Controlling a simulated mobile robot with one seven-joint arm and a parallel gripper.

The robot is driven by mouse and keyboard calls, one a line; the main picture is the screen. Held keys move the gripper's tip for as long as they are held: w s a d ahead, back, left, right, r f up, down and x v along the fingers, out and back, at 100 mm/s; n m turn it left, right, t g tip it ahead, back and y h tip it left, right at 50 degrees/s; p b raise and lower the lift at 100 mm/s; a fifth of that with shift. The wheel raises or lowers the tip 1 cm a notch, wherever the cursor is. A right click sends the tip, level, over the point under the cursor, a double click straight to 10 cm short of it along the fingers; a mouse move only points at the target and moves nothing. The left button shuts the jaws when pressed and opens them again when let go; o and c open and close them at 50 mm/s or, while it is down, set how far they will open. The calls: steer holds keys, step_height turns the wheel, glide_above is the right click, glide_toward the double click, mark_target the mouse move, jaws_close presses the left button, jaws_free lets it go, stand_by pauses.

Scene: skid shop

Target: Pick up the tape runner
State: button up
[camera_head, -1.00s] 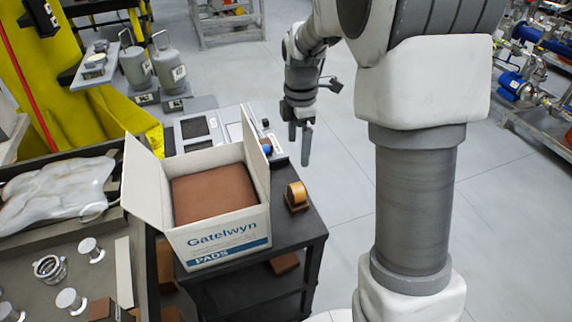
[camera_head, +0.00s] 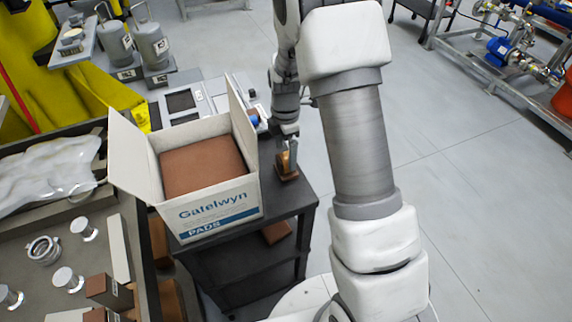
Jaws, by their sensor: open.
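The tape runner (camera_head: 286,173) is a small tan-and-brown piece on the dark cart top (camera_head: 262,222), to the right of the Gatelwyn box. My gripper (camera_head: 289,150) points down right at the tape runner, and its fingers overlap the runner's upper part in the picture. The fingers are open. The fingers hide part of the tape runner, and I cannot tell whether they touch it or straddle it.
An open white carton (camera_head: 216,204) marked Gatelwyn Pads holds a brown pad stack, with its flaps standing up close to my gripper. A grey device (camera_head: 184,104) lies behind it. A workbench with metal parts is at the left.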

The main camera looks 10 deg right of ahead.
mark_target(286, 155)
steer(key=shift+w+d+f, duration=0.15)
steer(key=shift+f, duration=2.1)
jaws_close()
